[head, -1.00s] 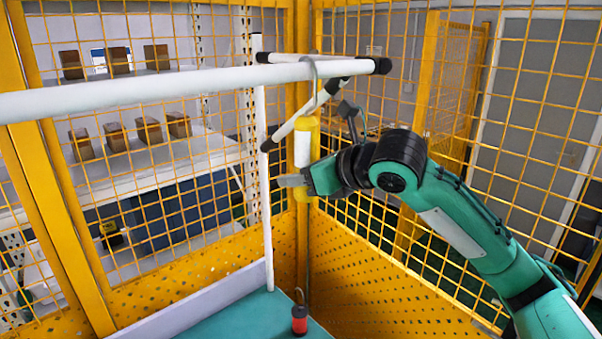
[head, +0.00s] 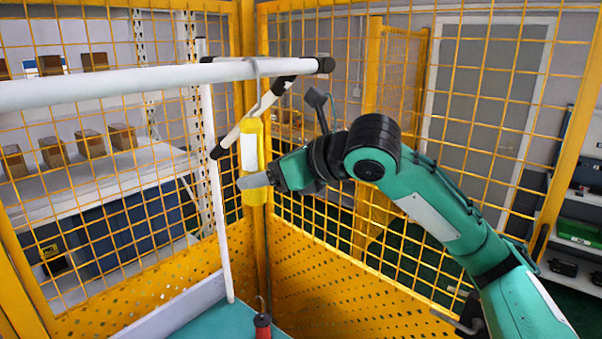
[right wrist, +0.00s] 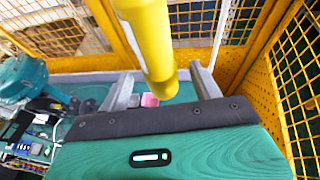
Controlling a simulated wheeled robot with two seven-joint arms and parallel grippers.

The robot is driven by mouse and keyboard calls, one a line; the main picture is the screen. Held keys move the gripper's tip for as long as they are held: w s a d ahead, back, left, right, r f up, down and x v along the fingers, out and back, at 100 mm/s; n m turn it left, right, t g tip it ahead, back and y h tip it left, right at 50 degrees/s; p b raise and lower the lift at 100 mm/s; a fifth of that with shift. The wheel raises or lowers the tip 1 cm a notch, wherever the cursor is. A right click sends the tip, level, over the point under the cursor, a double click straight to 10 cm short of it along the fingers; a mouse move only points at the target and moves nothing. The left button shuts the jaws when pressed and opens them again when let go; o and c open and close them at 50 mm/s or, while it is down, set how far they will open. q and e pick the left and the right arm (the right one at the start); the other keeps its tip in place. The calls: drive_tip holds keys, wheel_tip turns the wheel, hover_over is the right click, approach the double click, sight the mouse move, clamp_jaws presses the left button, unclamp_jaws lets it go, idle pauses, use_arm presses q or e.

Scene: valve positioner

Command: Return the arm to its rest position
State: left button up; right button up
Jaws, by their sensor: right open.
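My right arm comes in from the right in the head view, and its gripper (head: 252,181) is beside the lower part of a yellow cylinder (head: 251,187) with a white label. The cylinder hangs by a hook from a white horizontal pipe (head: 130,80). In the right wrist view the two grey fingers (right wrist: 160,88) stand apart, open, with the yellow cylinder (right wrist: 150,40) just beyond and above the gap. I cannot tell whether a finger touches it. My left gripper is not in view.
A red and black hooked weight (head: 263,325) stands on the teal surface (head: 215,322) below. Yellow mesh fencing (head: 330,235) closes the corner behind. Shelves with boxes (head: 90,143) are beyond it on the left. A grey door (head: 490,110) is behind on the right.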

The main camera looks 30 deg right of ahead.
drive_tip(key=b+v, duration=0.3)
drive_tip(key=v, duration=0.5)
drive_tip(key=w+a+f+m+g, duration=0.1)
drive_tip(key=w+a+f+m, duration=0.1)
drive_tip(key=f+m, duration=0.5)
drive_tip(key=w+a+f+m+g, duration=0.1)
drive_tip(key=w+a+f+m, duration=0.1)
drive_tip(key=f, duration=0.9)
drive_tip(key=s+a+f+m+g+h, duration=0.1)
drive_tip(key=s+f+m, duration=0.1)
drive_tip(key=f+m, duration=0.55)
drive_tip(key=s+a+f+m+h, duration=0.1)
drive_tip(key=f+m, duration=0.4)
drive_tip(key=f, duration=0.6)
drive_tip(key=s+d+f+m+g+h, duration=0.2)
drive_tip(key=s+f+m+g+h, duration=0.25)
drive_tip(key=s+f+m, duration=1.6)
wheel_tip(320, 180, down, 35)
drive_tip(key=s+n+g+b, duration=0.2)
drive_tip(key=s+b, duration=0.1)
drive_tip(key=s+d+f+g+b, duration=0.1)
drive_tip(key=s+d+f+b, duration=0.1)
drive_tip(key=s+f, duration=1.6)
wheel_tip(320, 180, down, 4)
drive_tip(key=shift+s+d+r+n+b, duration=0.25)
drive_tip(key=shift+s+d+n+b, duration=0.1)
drive_tip(key=shift+d, duration=0.35)
